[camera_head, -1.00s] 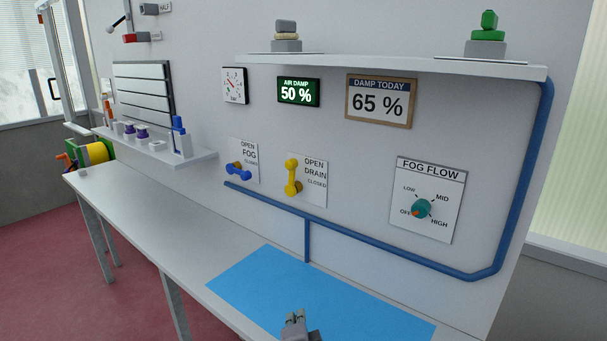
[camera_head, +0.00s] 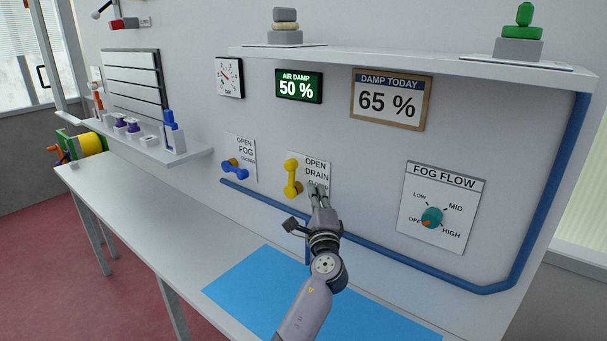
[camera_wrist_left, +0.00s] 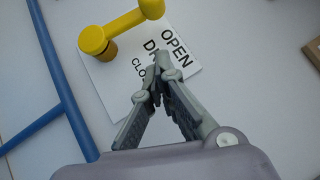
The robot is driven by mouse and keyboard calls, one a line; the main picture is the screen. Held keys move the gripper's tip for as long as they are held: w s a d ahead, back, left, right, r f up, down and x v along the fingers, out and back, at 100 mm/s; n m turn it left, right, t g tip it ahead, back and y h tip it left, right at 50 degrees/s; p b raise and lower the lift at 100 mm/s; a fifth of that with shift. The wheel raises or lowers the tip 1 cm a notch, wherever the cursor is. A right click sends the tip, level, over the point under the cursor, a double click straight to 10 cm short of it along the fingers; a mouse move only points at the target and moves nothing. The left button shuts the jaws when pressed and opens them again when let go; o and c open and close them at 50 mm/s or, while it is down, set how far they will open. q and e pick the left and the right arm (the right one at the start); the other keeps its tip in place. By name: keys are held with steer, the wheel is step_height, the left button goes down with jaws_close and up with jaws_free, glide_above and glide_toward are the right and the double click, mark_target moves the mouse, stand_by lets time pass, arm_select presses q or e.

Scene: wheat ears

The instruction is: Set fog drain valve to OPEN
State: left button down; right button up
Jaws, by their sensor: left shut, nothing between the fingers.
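The yellow drain valve handle (camera_head: 291,176) is on the wall beside a white sign (camera_head: 317,168) reading OPEN above DRAIN. The handle stands about upright, its free end up beside OPEN. It also shows in the left wrist view (camera_wrist_left: 125,25), with a brownish stem behind its lower knob. My left gripper (camera_head: 318,188) is just right of the handle, apart from it, in front of the sign's lower part, covering most of CLOSED. Its fingertips (camera_wrist_left: 160,68) are together with nothing between them. My right gripper is not in view.
A blue fog handle (camera_head: 235,170) is left on the same wall. A blue pipe (camera_head: 420,272) runs below the signs. The fog flow dial (camera_head: 432,217) is right. A shelf (camera_head: 400,62) juts out above. A blue mat (camera_head: 245,290) lies on the table (camera_head: 150,220).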

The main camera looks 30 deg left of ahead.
mark_target(297, 167)
arm_select(q)
steer(key=a, duration=0.1)
steer(key=w+a+r+p, duration=0.1)
steer(key=a, duration=0.1)
steer(key=a+r+p, duration=0.1)
steer(key=a, duration=0.1)
steer(key=shift+w, duration=0.35)
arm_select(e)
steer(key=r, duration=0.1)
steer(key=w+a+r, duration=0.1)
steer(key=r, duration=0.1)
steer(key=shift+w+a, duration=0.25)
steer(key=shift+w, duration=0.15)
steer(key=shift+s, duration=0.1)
arm_select(q)
steer(key=shift+a+r+b, duration=0.3)
steer(key=shift+a+r, duration=0.35)
steer(key=shift+a, duration=0.1)
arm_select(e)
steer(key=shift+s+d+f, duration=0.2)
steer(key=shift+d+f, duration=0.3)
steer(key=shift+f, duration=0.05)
